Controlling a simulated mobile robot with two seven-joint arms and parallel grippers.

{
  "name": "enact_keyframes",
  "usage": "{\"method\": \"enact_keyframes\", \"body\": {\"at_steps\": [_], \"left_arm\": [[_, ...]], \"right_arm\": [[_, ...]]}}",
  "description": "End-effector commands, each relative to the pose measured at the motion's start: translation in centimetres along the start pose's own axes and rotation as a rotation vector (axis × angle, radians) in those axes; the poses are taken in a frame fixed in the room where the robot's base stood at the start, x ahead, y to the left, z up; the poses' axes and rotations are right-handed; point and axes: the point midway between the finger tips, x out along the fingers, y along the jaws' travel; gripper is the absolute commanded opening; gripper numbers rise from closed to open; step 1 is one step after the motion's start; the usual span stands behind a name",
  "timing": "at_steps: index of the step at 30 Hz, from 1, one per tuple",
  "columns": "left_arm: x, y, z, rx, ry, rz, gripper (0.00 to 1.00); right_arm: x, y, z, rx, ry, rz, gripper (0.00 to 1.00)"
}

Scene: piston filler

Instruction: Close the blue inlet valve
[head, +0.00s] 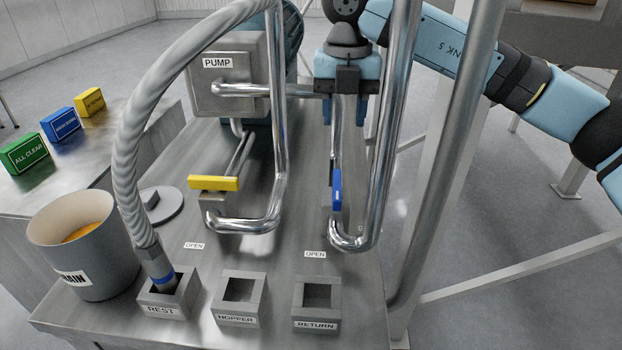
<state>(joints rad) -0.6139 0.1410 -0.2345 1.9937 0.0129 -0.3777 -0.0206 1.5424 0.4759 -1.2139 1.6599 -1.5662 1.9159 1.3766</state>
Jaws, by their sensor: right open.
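The blue valve handle (337,190) sits on a steel pipe in the middle right of the head view. It looks lengthwise along the pipe run, behind an "OPEN" label (315,254) on the table. My right gripper (344,114) is open, pointing down, behind and above the blue handle and apart from it. A steel pipe shows between its fingers; I cannot tell whether they touch it. My left gripper is not in view.
A yellow valve handle (214,183) lies crosswise on the left pipe. Tall bent pipes (395,120) and a thick post (447,150) stand close to my right arm. A ribbed hose (140,110) ends in the REST socket (168,298). A drain bucket (98,265) stands left.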

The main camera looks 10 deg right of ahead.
Motion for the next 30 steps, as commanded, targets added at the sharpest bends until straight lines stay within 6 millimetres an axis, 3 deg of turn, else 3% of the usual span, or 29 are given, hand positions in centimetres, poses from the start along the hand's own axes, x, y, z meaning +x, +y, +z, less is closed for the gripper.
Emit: {"method": "enact_keyframes", "body": {"at_steps": [8, 21, 30], "left_arm": [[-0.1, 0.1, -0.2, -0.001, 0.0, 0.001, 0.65], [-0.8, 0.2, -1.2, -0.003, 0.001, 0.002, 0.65], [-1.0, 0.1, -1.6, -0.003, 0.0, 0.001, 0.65]], "right_arm": [[1.2, 0.0, 0.0, 0.0, 0.003, -0.001, 0.43], [9.9, 0.0, 0.0, 0.001, 0.004, -0.001, 0.43], [13.4, 0.0, 0.0, 0.0, 0.001, 0.001, 0.43]]}}
